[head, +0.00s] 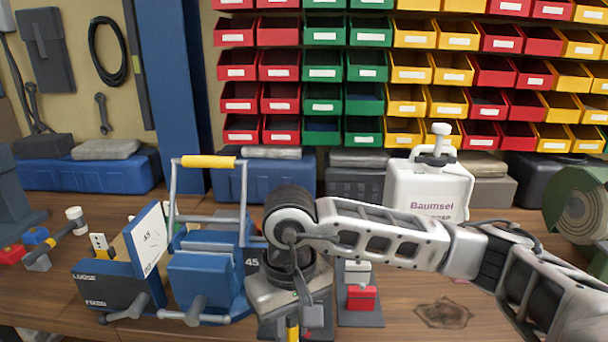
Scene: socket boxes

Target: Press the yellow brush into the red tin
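My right arm comes in from the right and bends down at the middle. Its gripper (293,322) hangs low near the bottom edge, partly cut off by it. A narrow yellow piece (292,329) shows between the fingers and seems held there; it may be the yellow brush, but its lower end is out of view. A small red box (362,298), possibly the red tin, stands right of the gripper on a dark plate, apart from the yellow piece. Its opening cannot be made out. My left gripper is not in view.
A white Baumsel canister (428,190) stands behind my arm. Small red and blue blocks lie far left. Bare wooden bench (400,318) shows right of the red box.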

